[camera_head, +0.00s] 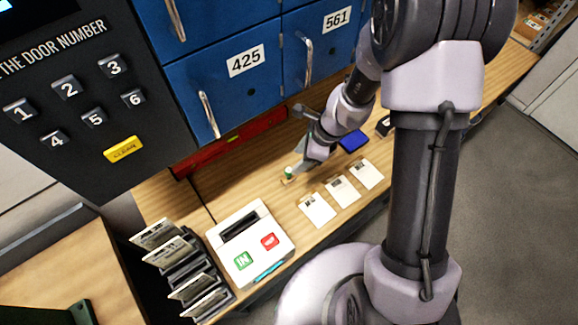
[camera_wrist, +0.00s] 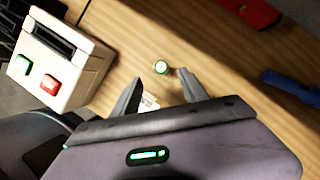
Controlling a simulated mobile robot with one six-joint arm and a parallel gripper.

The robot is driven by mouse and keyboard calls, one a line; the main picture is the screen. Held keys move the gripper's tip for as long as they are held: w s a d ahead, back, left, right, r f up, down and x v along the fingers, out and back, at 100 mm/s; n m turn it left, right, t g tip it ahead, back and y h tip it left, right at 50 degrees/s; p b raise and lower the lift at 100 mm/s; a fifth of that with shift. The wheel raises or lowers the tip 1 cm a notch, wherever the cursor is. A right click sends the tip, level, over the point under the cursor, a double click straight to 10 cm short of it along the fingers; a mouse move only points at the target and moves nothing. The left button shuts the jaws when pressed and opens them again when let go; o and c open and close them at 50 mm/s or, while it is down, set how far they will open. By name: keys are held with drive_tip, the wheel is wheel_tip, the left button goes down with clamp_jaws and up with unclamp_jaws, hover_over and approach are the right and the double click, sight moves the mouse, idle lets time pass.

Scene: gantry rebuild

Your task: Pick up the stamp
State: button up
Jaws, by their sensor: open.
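The stamp (camera_head: 289,172) is a small upright piece with a green top, standing on the wooden counter. In the wrist view the stamp (camera_wrist: 161,67) shows from above as a round white face with a green rim. My gripper (camera_head: 301,168) is low over the counter, close to the right of the stamp in the head view. In the wrist view my gripper (camera_wrist: 159,76) is open and empty. The stamp appears between and slightly beyond the two fingertips, and I see no contact.
A white time clock (camera_head: 249,250) with green and red buttons stands in front, beside a rack of cards (camera_head: 183,272). White cards (camera_head: 318,209) lie in a row on the counter (camera_head: 262,193). A blue pad (camera_head: 354,139) lies behind my gripper. Blue lockers (camera_head: 232,75) rise behind.

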sight(289, 170)
drive_tip(key=b+x, duration=0.1)
drive_tip(key=x, duration=0.4)
drive_tip(key=b+x, duration=0.1)
drive_tip(key=x, duration=0.4)
drive_tip(key=shift+w+d+b, duration=0.15)
drive_tip(key=shift+d+b, duration=0.1)
drive_tip(key=shift+b, duration=0.15)
clamp_jaws()
